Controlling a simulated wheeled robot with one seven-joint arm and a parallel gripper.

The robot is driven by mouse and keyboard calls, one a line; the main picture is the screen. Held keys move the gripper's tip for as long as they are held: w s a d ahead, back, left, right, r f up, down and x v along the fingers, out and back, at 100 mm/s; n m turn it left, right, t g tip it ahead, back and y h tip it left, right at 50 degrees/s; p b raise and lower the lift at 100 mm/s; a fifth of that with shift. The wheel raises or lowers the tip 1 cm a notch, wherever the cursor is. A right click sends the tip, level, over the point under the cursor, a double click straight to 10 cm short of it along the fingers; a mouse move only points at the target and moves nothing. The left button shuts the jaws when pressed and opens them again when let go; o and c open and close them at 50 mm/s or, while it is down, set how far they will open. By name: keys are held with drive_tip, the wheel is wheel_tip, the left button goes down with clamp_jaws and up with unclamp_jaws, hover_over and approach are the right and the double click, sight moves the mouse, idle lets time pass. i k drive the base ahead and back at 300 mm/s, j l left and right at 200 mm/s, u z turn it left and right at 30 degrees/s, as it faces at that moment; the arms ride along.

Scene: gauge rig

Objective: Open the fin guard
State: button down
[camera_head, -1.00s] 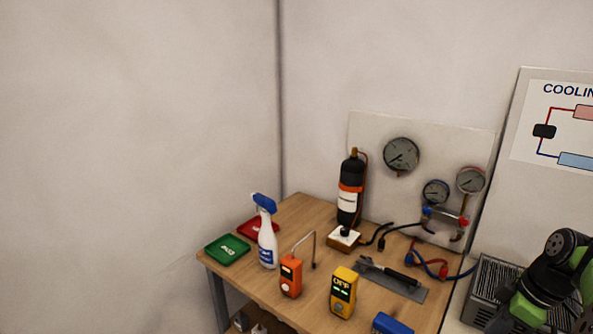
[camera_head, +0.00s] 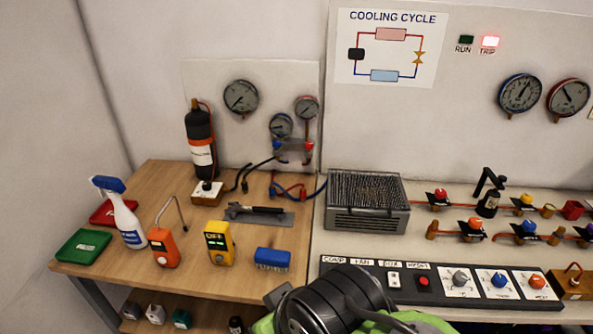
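A grey metal box (camera_head: 367,217) with slotted sides and a dark, finely ribbed top (camera_head: 364,187) stands on the bench, right of the wooden table. It is the only finned thing in view. I take its ribbed top to be the fin guard; it lies flat, with no raised flap seen. I cannot make out a hinge or latch. Part of my arm, black and green, shows at the bottom centre, in front of and below the box, apart from it. The fingertips of my gripper do not show.
A control strip (camera_head: 440,283) with switches and knobs runs in front of the box. Pipes with valves (camera_head: 475,229) lie to its right. Hoses (camera_head: 290,190) reach its left side. A spray bottle (camera_head: 123,213), meters and a blue brush (camera_head: 272,259) stand on the table. A TRIP lamp glows red.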

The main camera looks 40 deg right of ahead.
sight(350, 206)
drive_tip(key=z, duration=1.65)
drive_tip(key=j+u, duration=0.15)
drive_tip(key=j, duration=0.2)
drive_tip(key=i+j+u, duration=0.15)
drive_tip(key=j, duration=0.2)
